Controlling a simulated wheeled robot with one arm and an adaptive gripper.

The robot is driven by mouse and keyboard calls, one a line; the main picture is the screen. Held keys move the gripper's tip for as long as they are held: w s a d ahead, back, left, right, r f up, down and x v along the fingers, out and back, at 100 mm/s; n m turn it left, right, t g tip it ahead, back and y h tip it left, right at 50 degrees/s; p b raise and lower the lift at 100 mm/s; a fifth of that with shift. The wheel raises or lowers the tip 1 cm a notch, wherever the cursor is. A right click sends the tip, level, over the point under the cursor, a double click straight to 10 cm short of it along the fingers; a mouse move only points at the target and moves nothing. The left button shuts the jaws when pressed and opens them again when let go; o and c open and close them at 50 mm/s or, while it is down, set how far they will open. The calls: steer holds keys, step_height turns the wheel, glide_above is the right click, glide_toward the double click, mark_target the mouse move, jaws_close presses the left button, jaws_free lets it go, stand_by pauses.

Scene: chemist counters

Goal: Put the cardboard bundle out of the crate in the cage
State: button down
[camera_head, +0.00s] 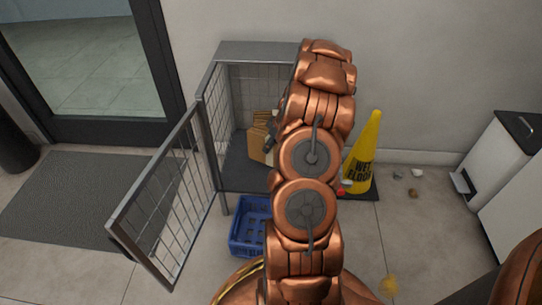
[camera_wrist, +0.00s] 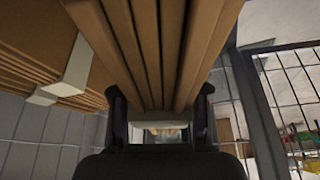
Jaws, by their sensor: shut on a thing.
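A brown cardboard bundle (camera_wrist: 155,50) fills the upper middle of the wrist view, its several sheet edges lying between my fingers. My gripper (camera_wrist: 160,112) is shut on it. In the head view a cardboard bundle (camera_head: 259,146) shows inside the grey wire cage (camera_head: 208,130), above its dark floor; my gripper (camera_head: 270,136) is beside it, mostly hidden by my arm. A second cardboard stack (camera_wrist: 40,40) with a white strap is close on the left in the wrist view. The blue crate (camera_head: 240,240) stands in front of the cage, partly behind my arm.
The cage's mesh door (camera_head: 165,200) stands open to the front left. A yellow wet-floor cone (camera_head: 362,155) is right of the cage. Small litter (camera_head: 412,192) lies on the floor farther right, near a white bin (camera_head: 497,150). A grey mat (camera_head: 75,200) lies at left.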

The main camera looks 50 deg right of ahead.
steer(key=shift+f+b, duration=0.75)
steer(key=shift+f, duration=1.65)
steer(key=shift+f, duration=0.2)
steer(key=c, duration=0.6)
jaws_free()
